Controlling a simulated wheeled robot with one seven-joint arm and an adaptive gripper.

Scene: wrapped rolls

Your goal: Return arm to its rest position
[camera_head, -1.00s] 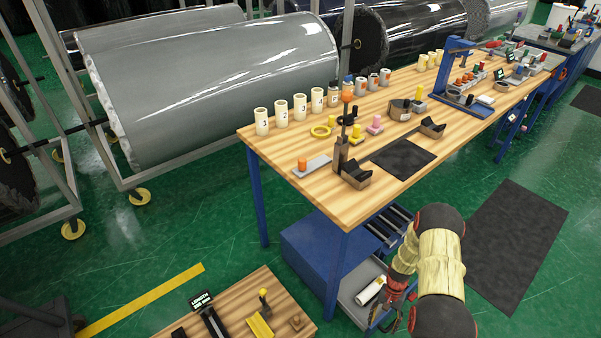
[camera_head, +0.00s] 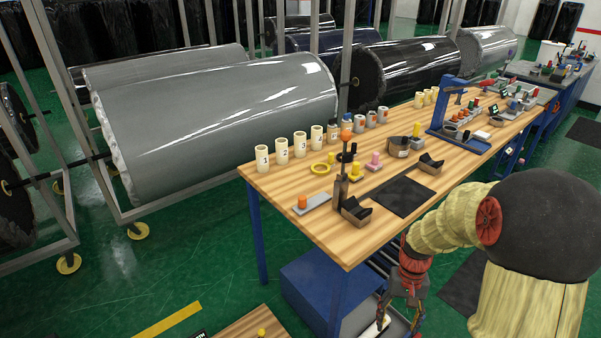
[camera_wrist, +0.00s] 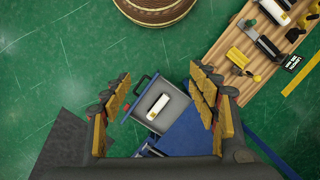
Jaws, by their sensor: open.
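My gripper (camera_wrist: 160,100) is open and empty in the wrist view, its two fingers spread wide and pointing down. Between the fingers, well below, shows an open drawer (camera_wrist: 145,117) with a white cylinder (camera_wrist: 159,105) in it. In the head view my arm, in a pale yellow sleeve, comes in from the lower right. My gripper (camera_head: 400,310) hangs in front of the workbench (camera_head: 325,225), near its front legs and the drawer unit. Its fingertips are partly cut off by the lower picture edge.
Numbered white cups (camera_head: 283,151) and several small fixtures stand on the workbench. A blue drawer unit (camera_head: 310,290) is under it. A low wooden bench (camera_wrist: 236,62) with tools lies at upper right in the wrist view.

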